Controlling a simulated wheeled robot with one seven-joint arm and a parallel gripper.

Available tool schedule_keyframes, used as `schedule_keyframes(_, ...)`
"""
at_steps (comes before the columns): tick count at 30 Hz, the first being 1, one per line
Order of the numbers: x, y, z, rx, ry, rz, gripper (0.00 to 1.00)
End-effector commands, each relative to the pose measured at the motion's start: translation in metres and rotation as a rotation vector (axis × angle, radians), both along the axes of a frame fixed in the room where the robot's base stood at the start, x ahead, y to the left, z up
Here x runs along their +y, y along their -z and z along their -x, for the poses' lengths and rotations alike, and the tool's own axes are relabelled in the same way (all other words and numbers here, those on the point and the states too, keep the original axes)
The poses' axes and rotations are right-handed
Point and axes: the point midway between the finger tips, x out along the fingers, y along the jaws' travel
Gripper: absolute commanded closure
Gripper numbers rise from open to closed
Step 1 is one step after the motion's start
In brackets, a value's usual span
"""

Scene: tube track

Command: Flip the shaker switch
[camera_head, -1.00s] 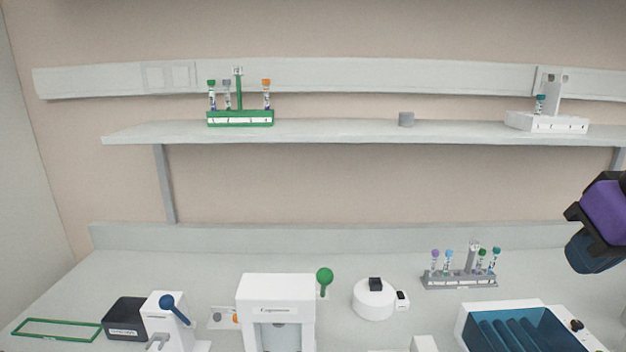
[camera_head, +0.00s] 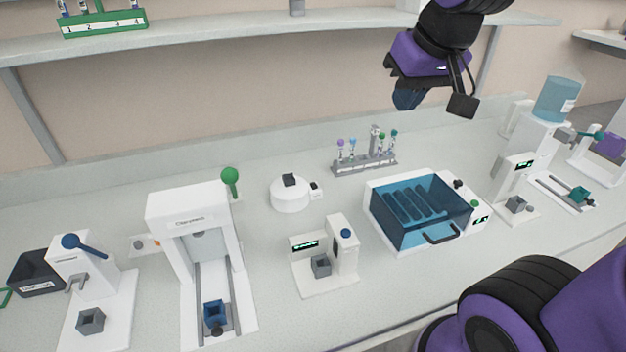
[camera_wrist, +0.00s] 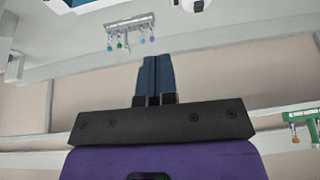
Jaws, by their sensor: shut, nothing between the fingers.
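A white box (camera_head: 385,236) with a clear blue lid (camera_head: 418,204) over several blue rollers stands on the bench. Its right side bears a black knob (camera_head: 458,184), a green button (camera_head: 475,204) and a small display. A round white device (camera_head: 290,197) with a black top has a small side block with a dark mark (camera_head: 314,188). I cannot tell which of these is the shaker. My gripper (camera_head: 405,99) is shut and empty, high above the bench behind the blue-lidded box. In the wrist view its blue fingers (camera_wrist: 153,78) are together, touching nothing.
A grey tube rack (camera_head: 365,165) stands at the back of the bench; it also shows in the wrist view (camera_wrist: 130,24). A shelf (camera_head: 200,32) with a green rack (camera_head: 103,22) runs above. White machines (camera_head: 190,205) fill the left, others (camera_head: 517,175) the right.

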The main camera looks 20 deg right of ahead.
Motion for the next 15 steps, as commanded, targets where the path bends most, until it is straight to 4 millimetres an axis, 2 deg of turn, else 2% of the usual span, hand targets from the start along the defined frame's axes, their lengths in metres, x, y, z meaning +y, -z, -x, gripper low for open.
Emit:
schedule_keyframes(3,0.004,0.010,-0.025,0.018,-0.001,-0.005,1.00)
schedule_keyframes(15,0.021,0.056,-0.103,0.060,0.002,-0.008,1.00)
